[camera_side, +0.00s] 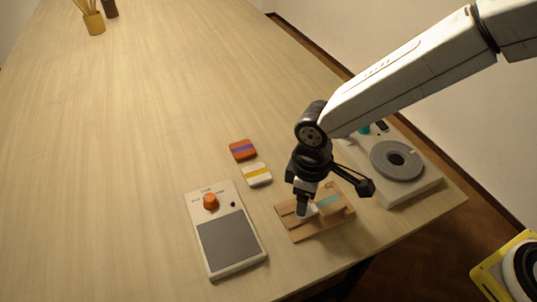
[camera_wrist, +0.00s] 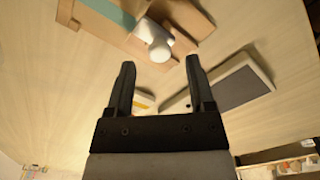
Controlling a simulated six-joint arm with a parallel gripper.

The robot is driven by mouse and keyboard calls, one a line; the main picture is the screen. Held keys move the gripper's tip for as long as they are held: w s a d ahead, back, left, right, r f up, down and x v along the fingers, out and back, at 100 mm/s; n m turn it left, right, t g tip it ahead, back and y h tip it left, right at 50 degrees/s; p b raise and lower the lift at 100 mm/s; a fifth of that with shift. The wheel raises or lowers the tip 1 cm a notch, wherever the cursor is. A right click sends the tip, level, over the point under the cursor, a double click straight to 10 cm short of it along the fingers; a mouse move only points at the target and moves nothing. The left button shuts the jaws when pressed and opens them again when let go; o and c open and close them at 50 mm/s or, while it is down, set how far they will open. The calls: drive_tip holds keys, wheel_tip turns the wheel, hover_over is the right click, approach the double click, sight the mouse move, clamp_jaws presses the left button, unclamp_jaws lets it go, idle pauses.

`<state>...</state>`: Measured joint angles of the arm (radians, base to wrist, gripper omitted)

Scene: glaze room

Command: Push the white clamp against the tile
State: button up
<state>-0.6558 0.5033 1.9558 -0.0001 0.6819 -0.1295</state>
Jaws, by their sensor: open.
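A wooden fixture (camera_side: 292,229) lies near the table's front edge and also shows at the top of the wrist view (camera_wrist: 200,18). It holds a teal tile (camera_side: 329,202), seen as a teal strip in the wrist view (camera_wrist: 114,12). The white clamp (camera_wrist: 154,38) is a rounded white piece on the fixture; in the side view it is partly hidden by my gripper (camera_side: 303,211). In the wrist view, brown wood shows between clamp and tile. My gripper's open, empty fingers (camera_wrist: 160,66) point toward the clamp. I cannot tell whether they touch it.
A grey-topped box with an orange knob (camera_side: 230,241) stands left of the fixture. Orange (camera_side: 242,149) and white-yellow (camera_side: 257,174) pieces lie behind it. A device with a grey disc (camera_side: 420,182) stands right. The table's far left is mostly clear.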

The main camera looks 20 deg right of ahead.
drive_tip(key=shift+r, duration=3)
drive_tip(key=s+d+m+t, duration=0.1)
drive_tip(key=d+m, duration=0.2)
drive_tip(key=d, duration=0.5)
drive_tip(key=s+d+f+m, duration=0.1)
drive_tip(key=s+d+m, duration=0.1)
drive_tip(key=d, duration=0.7)
drive_tip(key=s+d+f+m+t, duration=0.1)
drive_tip(key=d+m, duration=0.3)
drive_tip(key=d, duration=0.4)
drive_tip(key=shift+s+d+f+t, duration=0.25)
drive_tip(key=shift+s+t, duration=0.05)
drive_tip(key=shift+s, duration=0.15)
